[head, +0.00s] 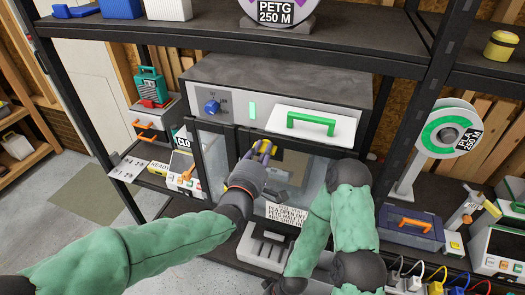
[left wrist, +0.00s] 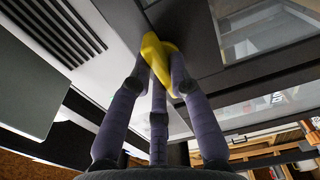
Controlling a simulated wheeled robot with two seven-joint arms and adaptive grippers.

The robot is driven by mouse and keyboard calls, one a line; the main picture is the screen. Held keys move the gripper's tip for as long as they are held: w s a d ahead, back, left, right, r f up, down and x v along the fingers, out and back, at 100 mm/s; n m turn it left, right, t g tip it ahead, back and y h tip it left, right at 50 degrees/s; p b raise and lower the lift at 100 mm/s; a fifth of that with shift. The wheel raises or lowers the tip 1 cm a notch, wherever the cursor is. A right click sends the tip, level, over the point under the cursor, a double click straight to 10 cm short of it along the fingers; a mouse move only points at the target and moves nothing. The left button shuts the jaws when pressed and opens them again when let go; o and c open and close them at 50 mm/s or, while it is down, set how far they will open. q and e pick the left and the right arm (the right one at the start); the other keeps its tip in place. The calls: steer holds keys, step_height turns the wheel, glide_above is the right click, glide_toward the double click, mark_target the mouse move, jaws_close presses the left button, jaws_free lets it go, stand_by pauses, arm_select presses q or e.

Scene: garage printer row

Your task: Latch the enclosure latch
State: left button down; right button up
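The enclosure (head: 232,76) is a grey box with a dark-framed, glazed front under a light panel. Its front looks closed in the head view. The yellow latch (head: 265,146) sits near the top of the front; it also shows in the left wrist view (left wrist: 155,52), against the dark frame. My left gripper (head: 258,158) is at the latch, with its three fingers (left wrist: 157,75) closed around the yellow piece. The fingers hide part of the latch, so its exact angle is hard to tell. My right arm is folded in front of the enclosure, and its fingers are out of view.
A white lid with a green handle (head: 310,124) and a blue knob (head: 212,106) are on the upper front. A dark toolbox with an orange handle (head: 410,228) stands right of the enclosure. A dark shelf (head: 370,48) runs above, with a post (head: 440,75) at right.

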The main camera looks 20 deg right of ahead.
arm_select(q)
steer(key=shift+m, duration=0.3)
steer(key=m+b, duration=0.1)
steer(key=m, duration=0.2)
steer(key=shift+f+m+b, duration=0.1)
steer(key=shift+m+b, duration=0.2)
steer(key=shift+b, duration=0.05)
steer(key=m, duration=0.4)
steer(key=shift+d+m, duration=0.1)
steer(key=shift+m, duration=0.2)
steer(key=shift+s+f+m+p, duration=0.1)
steer(key=shift+m+p, duration=0.05)
steer(key=shift+m, duration=2.1)
steer(key=shift+f+m+p, duration=0.1)
steer(key=shift+m+p, duration=0.05)
steer(key=shift+m, duration=2.1)
steer(key=c, duration=1.1)
jaws_free()
steer(key=shift+c, duration=0.2)
